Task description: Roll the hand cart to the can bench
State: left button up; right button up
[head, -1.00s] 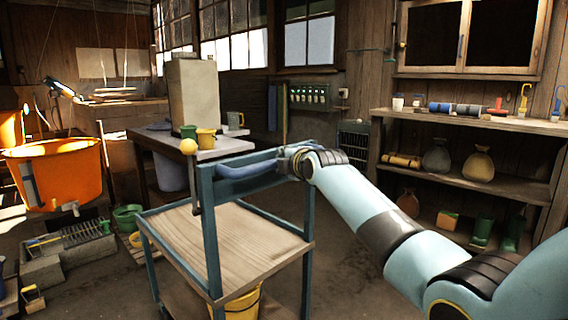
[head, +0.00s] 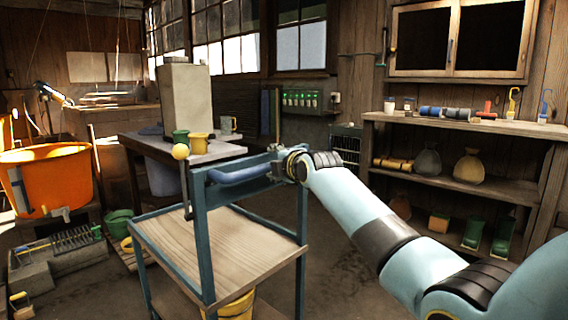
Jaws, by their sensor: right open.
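The hand cart (head: 205,262) has a blue frame and a wooden top tray, and stands upright in front of me. Its blue padded handle bar (head: 238,175) runs across the near top of the frame. My right gripper (head: 277,163) is open at the right end of this bar; whether its fingers touch or surround the bar is too small to tell. My left gripper is not in view.
An orange tub (head: 45,175) and grey blocks (head: 60,258) stand left of the cart. A yellow bucket (head: 238,305) shows under the cart's tray. A wooden shelf (head: 460,126) lines the right wall. Bare floor (head: 350,265) lies right of the cart.

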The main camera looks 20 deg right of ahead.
jog(key=s+r, duration=0.2)
jog(key=s, duration=0.9)
jog(key=shift+r, duration=0.1)
